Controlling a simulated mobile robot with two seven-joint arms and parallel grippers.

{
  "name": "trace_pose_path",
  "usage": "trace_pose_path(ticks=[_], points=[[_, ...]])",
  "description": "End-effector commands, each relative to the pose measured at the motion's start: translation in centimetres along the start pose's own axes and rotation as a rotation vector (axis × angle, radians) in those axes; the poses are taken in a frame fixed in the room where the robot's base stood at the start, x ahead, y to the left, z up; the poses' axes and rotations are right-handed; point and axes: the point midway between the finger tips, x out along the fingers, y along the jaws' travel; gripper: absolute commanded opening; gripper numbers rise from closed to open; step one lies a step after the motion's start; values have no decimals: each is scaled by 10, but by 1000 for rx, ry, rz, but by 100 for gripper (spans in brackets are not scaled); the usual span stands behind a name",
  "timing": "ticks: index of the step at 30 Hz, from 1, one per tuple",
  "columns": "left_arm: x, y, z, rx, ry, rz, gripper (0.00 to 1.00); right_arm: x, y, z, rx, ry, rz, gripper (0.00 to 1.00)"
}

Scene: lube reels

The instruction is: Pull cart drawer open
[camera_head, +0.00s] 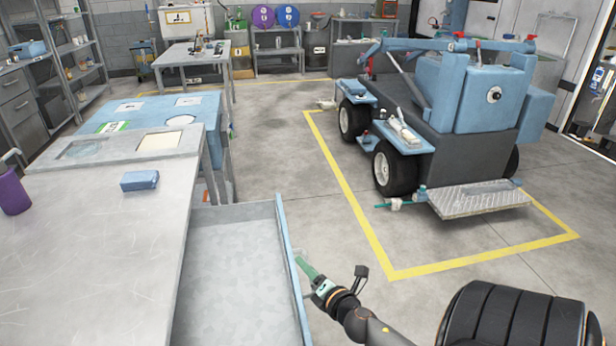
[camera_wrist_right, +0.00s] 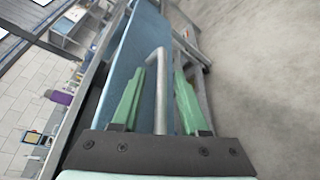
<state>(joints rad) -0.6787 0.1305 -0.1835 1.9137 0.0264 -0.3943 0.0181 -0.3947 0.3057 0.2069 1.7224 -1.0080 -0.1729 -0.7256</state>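The cart drawer (camera_head: 225,285) is pulled out from under the grey worktop, and its empty grey inside shows. Its blue front panel (camera_head: 290,272) is on the right side of the tray; it also shows in the right wrist view (camera_wrist_right: 134,48). My right gripper (camera_head: 301,262) is at the outer face of this panel. In the right wrist view its two green fingers (camera_wrist_right: 160,80) stand apart, one on each side of the grey metal bar handle (camera_wrist_right: 159,100). Gaps show between the fingers and the bar. My left gripper is not in view.
The worktop (camera_head: 100,250) holds a blue block (camera_head: 140,180) and a purple container (camera_head: 13,190). A blue wheeled machine (camera_head: 470,100) stands within yellow floor lines at the right. Bare floor (camera_head: 270,150) lies between the cart and the machine.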

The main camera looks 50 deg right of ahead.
Motion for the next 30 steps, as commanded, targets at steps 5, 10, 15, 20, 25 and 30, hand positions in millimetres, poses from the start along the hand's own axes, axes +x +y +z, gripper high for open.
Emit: trace_pose_path(ticks=[5, 10, 15, 20, 25, 30], points=[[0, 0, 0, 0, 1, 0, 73, 0, -1, 0, 0, 0, -2, 45], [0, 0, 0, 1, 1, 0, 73, -6, -2, -1, 1, 1, -4, 45], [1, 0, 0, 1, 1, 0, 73, -28, -2, -1, 1, 2, -5, 45], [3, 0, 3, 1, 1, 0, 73, -61, -3, -2, 2, 1, -6, 45], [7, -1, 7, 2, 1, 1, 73, -93, -3, -2, 3, 0, -5, 45], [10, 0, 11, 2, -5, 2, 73, -115, -2, -1, 2, 0, -4, 45]])
